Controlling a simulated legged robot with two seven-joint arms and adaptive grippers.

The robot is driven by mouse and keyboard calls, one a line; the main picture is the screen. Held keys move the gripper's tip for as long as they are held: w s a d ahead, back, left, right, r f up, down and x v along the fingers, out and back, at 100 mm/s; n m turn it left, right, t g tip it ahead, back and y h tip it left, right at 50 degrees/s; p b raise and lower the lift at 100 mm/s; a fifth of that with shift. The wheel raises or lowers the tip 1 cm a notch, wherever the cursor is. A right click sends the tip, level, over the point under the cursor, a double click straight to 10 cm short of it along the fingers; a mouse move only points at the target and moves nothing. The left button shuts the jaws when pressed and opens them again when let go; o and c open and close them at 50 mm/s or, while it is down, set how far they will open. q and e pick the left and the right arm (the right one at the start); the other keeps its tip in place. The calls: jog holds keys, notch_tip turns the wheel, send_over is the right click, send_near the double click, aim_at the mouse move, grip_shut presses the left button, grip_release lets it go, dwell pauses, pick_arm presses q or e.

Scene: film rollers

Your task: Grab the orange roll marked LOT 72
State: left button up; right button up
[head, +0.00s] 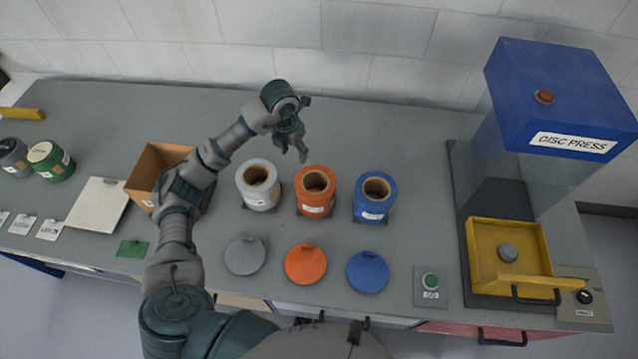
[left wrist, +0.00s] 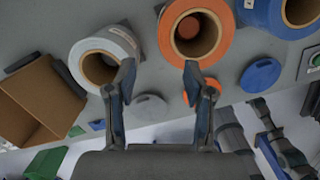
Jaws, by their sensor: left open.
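The orange roll (head: 330,194) stands upright between a white roll and a blue roll on the bench; its white label is too small to read. In the left wrist view the orange roll (left wrist: 223,44) is at top centre-right, with its hollow core facing the camera. My left gripper (head: 297,153) is above and behind the rolls, near the gap between the white and orange ones. In the left wrist view its two fingers (left wrist: 160,80) are spread with nothing between them. The right finger overlaps the near edge of the orange roll in the picture. My right gripper is not in view.
The white roll (head: 250,202) and blue roll (head: 373,210) stand close on either side. Grey (head: 245,256), orange (head: 306,264) and blue (head: 368,271) discs lie in front. A cardboard box (head: 150,163) is left; the disc press (head: 560,95) is right. The bench behind the rolls is clear.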

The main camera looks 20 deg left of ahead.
aim_at(302, 174)
pick_arm(q)
jog(key=f, duration=1)
jog(key=shift+w+d+f, duration=0.25)
jog(key=shift+w+d, duration=0.05)
jog(key=shift+w, duration=0.1)
jog(key=f, duration=0.3)
jog(key=f+p, duration=0.1)
jog(key=f, duration=0.1)
jog(key=shift+w+d, duration=0.35)
jog(key=shift+d, duration=0.05)
grip_shut()
jog(key=shift+r, duration=0.1)
